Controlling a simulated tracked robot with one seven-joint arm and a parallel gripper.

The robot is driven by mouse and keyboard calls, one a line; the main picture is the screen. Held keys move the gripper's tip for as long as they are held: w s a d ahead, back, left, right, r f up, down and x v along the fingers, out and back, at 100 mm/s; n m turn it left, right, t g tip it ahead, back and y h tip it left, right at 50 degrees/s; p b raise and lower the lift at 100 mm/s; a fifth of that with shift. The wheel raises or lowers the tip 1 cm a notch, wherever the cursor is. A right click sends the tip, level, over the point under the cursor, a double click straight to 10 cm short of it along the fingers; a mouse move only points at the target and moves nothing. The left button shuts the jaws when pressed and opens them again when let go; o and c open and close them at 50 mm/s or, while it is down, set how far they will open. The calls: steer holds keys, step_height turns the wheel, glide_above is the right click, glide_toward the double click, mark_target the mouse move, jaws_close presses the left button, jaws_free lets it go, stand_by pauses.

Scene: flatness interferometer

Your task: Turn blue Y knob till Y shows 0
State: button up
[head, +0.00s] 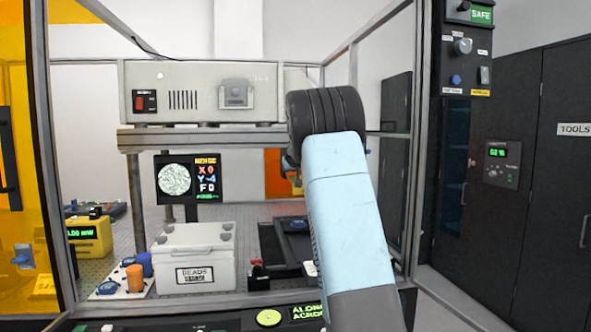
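The readout screen (188,179) shows a speckled round pattern on its left half. On its right half it appears to read X 0, Y -4 and F 0. At the lower left, a pale plate (112,290) bears a blue knob (145,263), an orange knob (135,279) and smaller blue parts. I cannot read their labels, so I cannot tell which is the Y knob. My light blue arm reaches up and forward at the centre right, well right of these knobs. My gripper is not visible; the arm may hide it.
A white case labelled BEADS (195,260) stands just right of the knobs. A metal frame and an orange panel (25,120) bound the bench on the left. A grey instrument box (205,92) sits on a shelf above. Dark cabinets (545,170) stand at right.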

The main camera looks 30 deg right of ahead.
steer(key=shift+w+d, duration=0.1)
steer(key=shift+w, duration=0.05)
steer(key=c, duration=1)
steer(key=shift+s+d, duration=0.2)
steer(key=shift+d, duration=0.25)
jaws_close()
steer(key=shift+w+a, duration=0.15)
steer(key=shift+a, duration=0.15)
